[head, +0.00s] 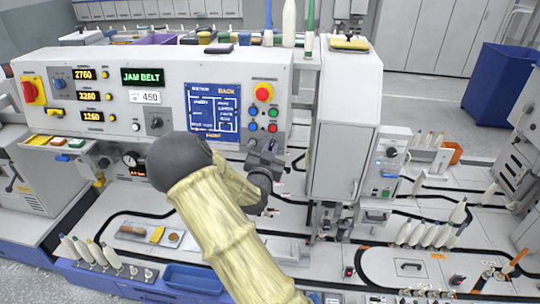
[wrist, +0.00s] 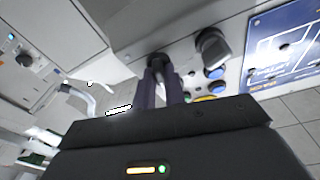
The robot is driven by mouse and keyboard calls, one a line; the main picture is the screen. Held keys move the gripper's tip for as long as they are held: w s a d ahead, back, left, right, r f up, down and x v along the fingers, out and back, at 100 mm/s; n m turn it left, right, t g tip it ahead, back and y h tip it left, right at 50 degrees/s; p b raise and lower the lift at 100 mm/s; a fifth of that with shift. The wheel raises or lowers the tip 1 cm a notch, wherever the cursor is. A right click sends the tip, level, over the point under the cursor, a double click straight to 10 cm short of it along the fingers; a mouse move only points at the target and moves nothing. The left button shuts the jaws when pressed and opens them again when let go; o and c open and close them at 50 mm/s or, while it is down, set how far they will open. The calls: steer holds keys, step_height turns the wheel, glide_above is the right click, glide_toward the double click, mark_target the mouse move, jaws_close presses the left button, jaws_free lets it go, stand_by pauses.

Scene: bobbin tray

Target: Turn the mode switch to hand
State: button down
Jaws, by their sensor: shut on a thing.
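My gripper (head: 267,152) is at the lower right of the grey control panel (head: 225,75), below the coloured push buttons. In the wrist view my gripper (wrist: 160,82) has its two dark fingers close together on a small dark knob (wrist: 158,61), which looks like the mode switch. The fingers cover much of it, so its pointer and setting cannot be read. In the head view my gripper hides this knob. A second, grey turn knob (wrist: 212,46) sits beside it, apart from the fingers.
A grey cabinet (head: 343,160) stands close on the right. White bobbins (head: 415,233) stand on the lower deck.

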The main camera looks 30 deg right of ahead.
steer(key=n+t+y+b, duration=0.1)
steer(key=n, duration=0.3)
steer(key=n+t+y+b, duration=0.1)
steer(key=n+y, duration=0.1)
steer(key=n, duration=0.2)
steer(key=shift+d+f+b, duration=0.1)
steer(key=shift+b, duration=0.25)
steer(key=n+y, duration=0.1)
steer(key=n, duration=0.2)
steer(key=n+y, duration=0.1)
steer(key=n, duration=0.3)
steer(key=shift+y+b, duration=0.3)
steer(key=shift+y, duration=0.1)
steer(key=c, duration=1.5)
jaws_free()
steer(key=shift+o, duration=0.2)
steer(key=shift+s, duration=0.15)
